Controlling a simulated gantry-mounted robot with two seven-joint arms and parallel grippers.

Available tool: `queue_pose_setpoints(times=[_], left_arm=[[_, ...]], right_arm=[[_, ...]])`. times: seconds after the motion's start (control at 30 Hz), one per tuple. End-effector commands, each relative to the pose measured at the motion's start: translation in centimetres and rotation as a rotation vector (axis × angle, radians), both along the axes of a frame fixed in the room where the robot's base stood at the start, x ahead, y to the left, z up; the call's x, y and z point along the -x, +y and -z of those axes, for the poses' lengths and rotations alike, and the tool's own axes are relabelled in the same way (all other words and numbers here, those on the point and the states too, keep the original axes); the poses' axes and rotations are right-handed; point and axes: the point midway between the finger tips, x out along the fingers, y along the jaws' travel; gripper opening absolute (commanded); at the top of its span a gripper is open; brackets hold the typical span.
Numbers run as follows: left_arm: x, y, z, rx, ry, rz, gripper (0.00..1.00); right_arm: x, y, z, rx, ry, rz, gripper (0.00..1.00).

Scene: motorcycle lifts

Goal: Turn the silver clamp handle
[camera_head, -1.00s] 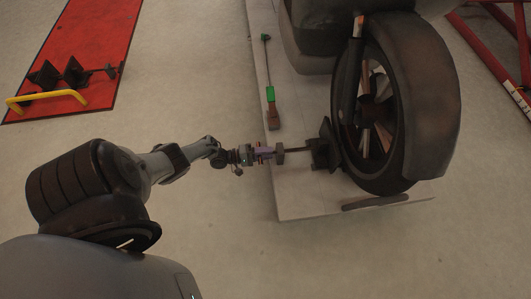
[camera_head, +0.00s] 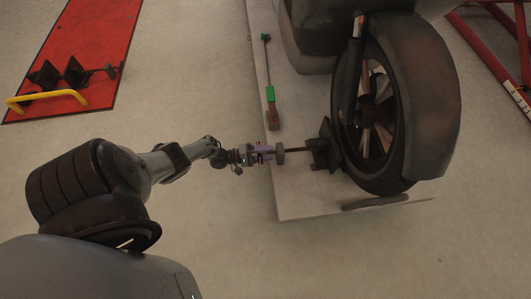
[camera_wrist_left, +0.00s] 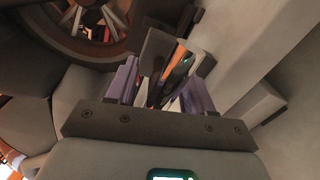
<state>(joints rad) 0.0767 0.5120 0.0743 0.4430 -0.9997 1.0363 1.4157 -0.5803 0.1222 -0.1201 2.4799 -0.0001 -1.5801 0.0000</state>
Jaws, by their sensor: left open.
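The silver clamp handle (camera_head: 280,154) sits at the outer end of a dark threaded rod that runs to the black wheel clamp (camera_head: 320,153) beside the front tyre. My left gripper (camera_head: 266,154) reaches it from the left, with its purple fingers at the handle. In the left wrist view the fingers (camera_wrist_left: 160,85) stand apart, with the shiny handle (camera_wrist_left: 178,70) between or just beyond them. I cannot tell whether either finger touches it. My right gripper is not in view.
The motorcycle wheel (camera_head: 430,100) stands on the pale lift platform (camera_head: 305,200). A green and brown tool (camera_head: 271,105) lies on the platform. A red lift (camera_head: 95,40) with a yellow bar (camera_head: 45,98) is at the upper left. Floor below is clear.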

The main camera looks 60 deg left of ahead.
Motion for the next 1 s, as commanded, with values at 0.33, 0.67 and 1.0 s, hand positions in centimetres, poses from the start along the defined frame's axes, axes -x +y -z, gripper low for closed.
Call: queue_pose_setpoints(times=[0.33,0.67,1.0], left_arm=[[2.2,0.9,0.0,-0.002,0.002,-0.001,0.52],[7.4,3.0,0.0,-0.002,0.002,0.002,0.52],[10.0,4.1,0.0,-0.001,0.0,0.0,0.52]], right_arm=[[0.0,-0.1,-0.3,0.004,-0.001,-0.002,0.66],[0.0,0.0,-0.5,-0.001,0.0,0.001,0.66],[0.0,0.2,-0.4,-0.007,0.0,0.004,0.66]])
